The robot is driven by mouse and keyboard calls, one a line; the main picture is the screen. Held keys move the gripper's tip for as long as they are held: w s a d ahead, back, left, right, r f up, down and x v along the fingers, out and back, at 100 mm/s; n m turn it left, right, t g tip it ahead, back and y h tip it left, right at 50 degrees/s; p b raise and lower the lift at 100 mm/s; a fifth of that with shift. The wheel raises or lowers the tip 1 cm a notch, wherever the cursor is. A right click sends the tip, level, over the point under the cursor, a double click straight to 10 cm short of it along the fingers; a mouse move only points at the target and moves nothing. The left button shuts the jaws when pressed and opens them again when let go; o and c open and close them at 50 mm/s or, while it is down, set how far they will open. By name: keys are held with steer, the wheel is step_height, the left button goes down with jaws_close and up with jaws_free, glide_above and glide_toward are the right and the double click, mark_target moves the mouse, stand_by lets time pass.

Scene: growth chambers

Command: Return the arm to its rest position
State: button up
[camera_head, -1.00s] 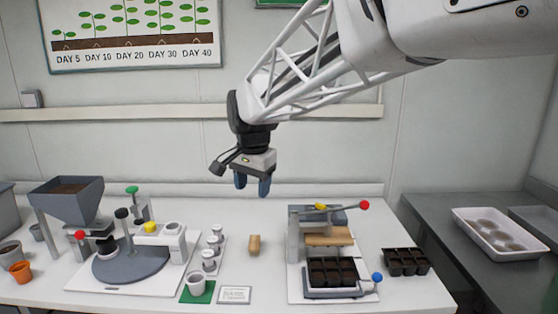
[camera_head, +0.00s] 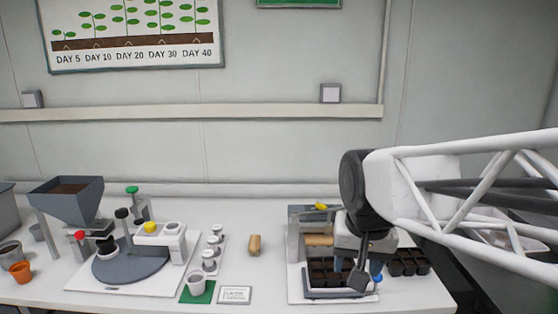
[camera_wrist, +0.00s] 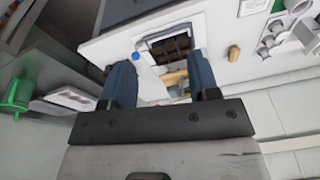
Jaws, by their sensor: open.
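My gripper (camera_head: 362,270) is at the right of the bench in the head view, in front of the press-like station with the black cell tray (camera_head: 325,271). In the wrist view my gripper (camera_wrist: 165,85) shows two blue fingers spread apart with nothing between them. The black cell tray (camera_wrist: 170,46) and the blue knob (camera_wrist: 136,57) show beyond the fingers.
A second black cell tray (camera_head: 408,262) stands right of the station. A wooden cylinder (camera_head: 254,245) lies mid-bench. At left are a turntable station (camera_head: 130,262), a grey hopper (camera_head: 68,196) and an orange pot (camera_head: 20,271). A white cup (camera_head: 196,284) stands on a green square.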

steer(key=s+d+f, duration=0.2)
steer(key=s, duration=0.3)
steer(key=s+d+f+n, duration=0.1)
steer(key=s+d+f, duration=0.1)
steer(key=s, duration=0.3)
steer(key=shift+d+f+n, duration=0.3)
steer(key=shift+d+f, duration=0.1)
steer(key=shift+f, duration=0.35)
steer(key=shift+o, duration=0.6)
steer(key=shift+w, duration=0.1)
steer(key=shift+r, duration=0.1)
